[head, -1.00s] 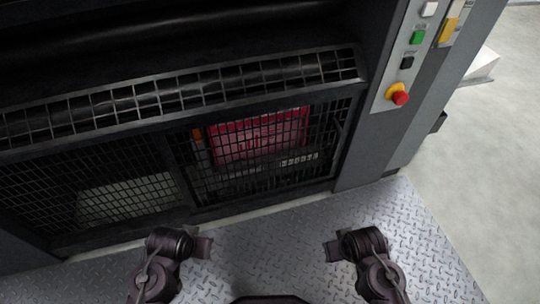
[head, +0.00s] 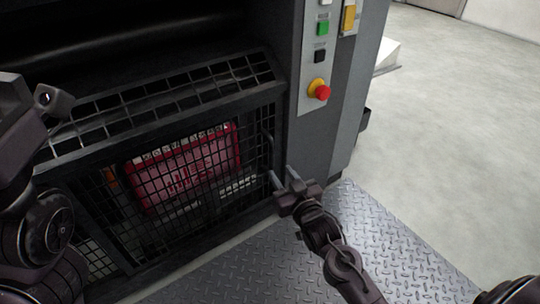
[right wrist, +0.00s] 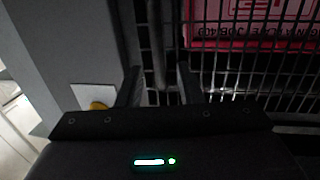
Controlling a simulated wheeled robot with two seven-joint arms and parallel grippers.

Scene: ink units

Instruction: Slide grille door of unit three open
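The black mesh grille door (head: 205,205) covers the lower front of the dark unit, and a red panel (head: 185,168) shows behind it. A slim upright handle bar (head: 269,150) stands at the door's right end. My right gripper (head: 280,186) is at that end, close to the handle. In the right wrist view its two fingers (right wrist: 157,85) are apart, with the handle bar (right wrist: 156,45) lying between them in the picture; contact cannot be told. My left gripper (head: 48,102) is raised at the left edge, and its finger opening is unclear.
A sloping grille ledge (head: 170,105) runs above the door. A control panel with a red stop button (head: 322,92) is on the grey post at right. The diamond-plate floor (head: 370,240) in front is clear.

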